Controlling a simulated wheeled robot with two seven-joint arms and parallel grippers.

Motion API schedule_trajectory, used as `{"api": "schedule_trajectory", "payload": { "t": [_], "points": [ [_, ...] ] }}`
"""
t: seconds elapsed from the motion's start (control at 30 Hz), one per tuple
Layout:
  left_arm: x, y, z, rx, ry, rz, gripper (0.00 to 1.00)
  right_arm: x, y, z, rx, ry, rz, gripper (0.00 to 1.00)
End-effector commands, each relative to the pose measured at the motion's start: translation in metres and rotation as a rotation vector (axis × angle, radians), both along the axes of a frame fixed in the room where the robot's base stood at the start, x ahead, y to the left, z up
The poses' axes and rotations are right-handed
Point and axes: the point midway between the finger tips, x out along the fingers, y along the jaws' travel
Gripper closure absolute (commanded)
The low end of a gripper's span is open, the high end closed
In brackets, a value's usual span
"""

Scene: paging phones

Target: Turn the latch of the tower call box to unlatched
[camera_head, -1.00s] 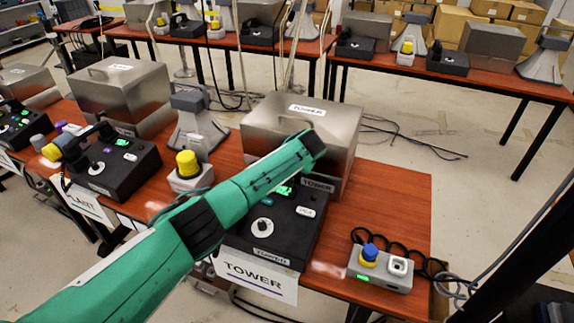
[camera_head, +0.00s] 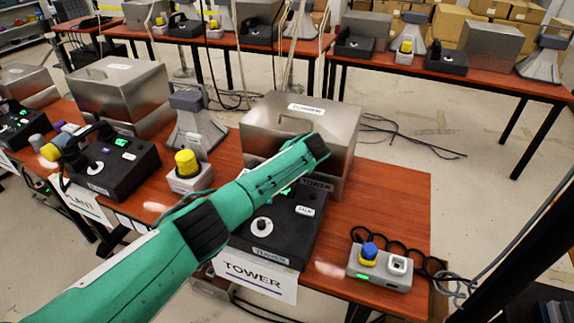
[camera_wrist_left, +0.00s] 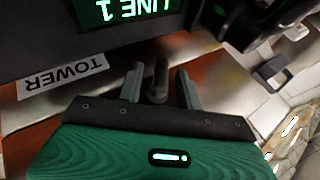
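The tower call box, a steel case (camera_head: 300,135) with a label on its lid, stands behind the black TOWER phone (camera_head: 275,235) on the red-brown table. My left arm crosses over the phone, and its end hides the case's lower front and the latch in the head view. In the left wrist view my left gripper (camera_wrist_left: 160,88) is open. A dark upright rounded lever (camera_wrist_left: 160,75), apparently the latch, shows between its two fingers, with small gaps at both sides. I cannot tell whether it is touched. My right gripper is not in view.
A TOWER name strip (camera_wrist_left: 62,76) and a green LINE 1 display (camera_wrist_left: 133,9) are close to my left gripper. A grey box with a blue knob (camera_head: 369,252) lies at right. A yellow-capped unit (camera_head: 187,170) and horn (camera_head: 195,120) stand left.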

Motion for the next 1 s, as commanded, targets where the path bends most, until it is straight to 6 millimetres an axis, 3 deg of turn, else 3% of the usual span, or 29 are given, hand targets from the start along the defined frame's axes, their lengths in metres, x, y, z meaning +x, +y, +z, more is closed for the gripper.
{"api": "schedule_trajectory", "payload": {
  "t": [0.37, 0.73, 1.0],
  "points": [
    [-0.009, -0.008, 0.015, -0.002, -0.001, -0.002, 0.64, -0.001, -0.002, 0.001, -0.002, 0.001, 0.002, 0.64],
    [-0.046, -0.035, 0.065, -0.003, -0.002, -0.003, 0.64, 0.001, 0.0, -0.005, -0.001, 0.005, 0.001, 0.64],
    [-0.068, -0.052, 0.097, -0.002, -0.001, 0.0, 0.64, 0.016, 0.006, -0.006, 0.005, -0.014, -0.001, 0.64]
  ]
}}
